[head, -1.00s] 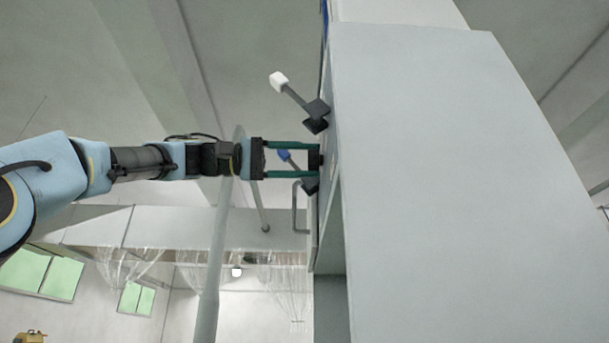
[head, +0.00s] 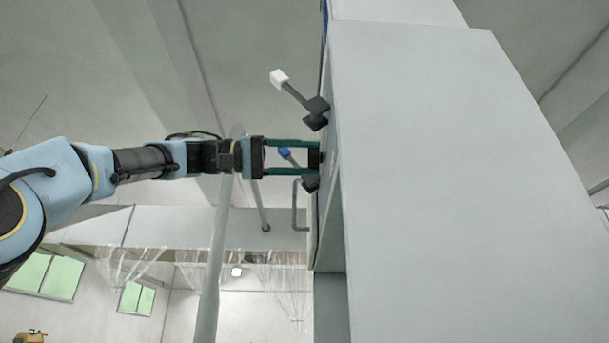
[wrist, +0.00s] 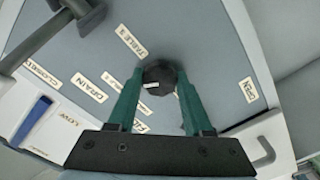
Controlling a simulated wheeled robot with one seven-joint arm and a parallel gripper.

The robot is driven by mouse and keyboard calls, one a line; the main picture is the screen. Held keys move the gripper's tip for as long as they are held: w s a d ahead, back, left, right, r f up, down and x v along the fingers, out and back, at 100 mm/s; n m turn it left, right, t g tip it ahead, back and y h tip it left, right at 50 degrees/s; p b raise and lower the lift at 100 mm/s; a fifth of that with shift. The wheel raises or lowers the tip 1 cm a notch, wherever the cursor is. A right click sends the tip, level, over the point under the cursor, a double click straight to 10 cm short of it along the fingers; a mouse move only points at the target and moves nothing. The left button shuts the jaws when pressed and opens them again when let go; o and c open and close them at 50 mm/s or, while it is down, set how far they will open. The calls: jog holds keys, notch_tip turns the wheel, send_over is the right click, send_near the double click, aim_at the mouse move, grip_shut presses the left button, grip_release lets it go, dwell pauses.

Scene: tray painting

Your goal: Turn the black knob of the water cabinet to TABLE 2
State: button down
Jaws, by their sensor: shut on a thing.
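The black knob (wrist: 160,74) sits on the grey panel (wrist: 195,40) of the water cabinet (head: 430,180) and is seen nearly end-on in the wrist view. It has a small white mark (wrist: 152,86) on its lower left part. My gripper (wrist: 158,82) is shut on the knob, with one green finger on each side. A label that seems to read TABLE 2 (wrist: 127,41) is up and left of the knob.
A white-tipped lever (head: 292,91) sticks out above my gripper. A blue-tipped lever (head: 286,153) is close behind the fingers. A bent grey handle (head: 295,207) is just below. An OPEN label (wrist: 248,90) is right of the knob. A pale pole (head: 215,260) stands left of the cabinet.

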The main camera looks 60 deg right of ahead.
jog(key=shift+c, duration=1.5)
grip_release()
jog(key=v, duration=1.1)
jog(key=shift+s, duration=0.1)
